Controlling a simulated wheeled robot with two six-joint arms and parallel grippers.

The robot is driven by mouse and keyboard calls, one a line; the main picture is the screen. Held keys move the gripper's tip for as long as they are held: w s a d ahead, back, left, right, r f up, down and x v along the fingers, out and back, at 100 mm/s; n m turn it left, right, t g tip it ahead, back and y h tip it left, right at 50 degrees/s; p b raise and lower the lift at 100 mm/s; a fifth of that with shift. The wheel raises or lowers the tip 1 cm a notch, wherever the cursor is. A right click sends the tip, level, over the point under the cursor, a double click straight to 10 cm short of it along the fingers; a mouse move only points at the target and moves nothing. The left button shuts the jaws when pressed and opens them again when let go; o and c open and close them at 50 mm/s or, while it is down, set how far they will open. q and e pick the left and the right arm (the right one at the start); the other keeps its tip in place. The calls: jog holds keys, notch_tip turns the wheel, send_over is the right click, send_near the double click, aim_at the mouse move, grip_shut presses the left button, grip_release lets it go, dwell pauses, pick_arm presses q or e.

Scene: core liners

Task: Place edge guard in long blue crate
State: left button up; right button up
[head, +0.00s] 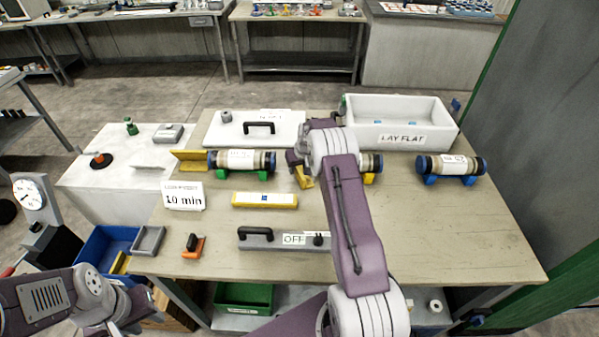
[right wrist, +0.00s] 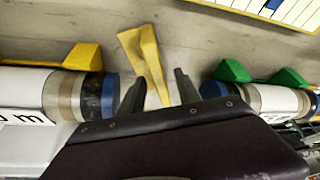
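A yellow angled edge guard (head: 303,177) is on the table between two core liners, below my right gripper (head: 299,158). In the right wrist view the edge guard (right wrist: 143,55) has its near end between the two spread fingers of my right gripper (right wrist: 160,85), with a gap visible beside it. Another yellow angled guard (head: 188,160) is at the left end of the liner on green cradles. The blue crate (head: 92,246) is at lower left with a yellow strip inside. My left gripper (head: 135,308) is low at left, beside the crate; its fingers are unclear.
Liners stand on green (head: 243,160), yellow (head: 371,163) and blue (head: 450,167) cradles. A white tub (head: 400,112), a lid (head: 262,128), a yellow-edged plate (head: 265,200) and a grey bar marked OFF (head: 284,239) are on the table. A grey tray (head: 148,240) adjoins the crate. The right front is clear.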

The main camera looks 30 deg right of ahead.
aim_at(298, 168)
jog(key=shift+x, duration=1.05)
jog(key=shift+d+r, duration=0.1)
grip_shut()
notch_tip(298, 168, up, 10)
jog(key=shift+b, duration=0.65)
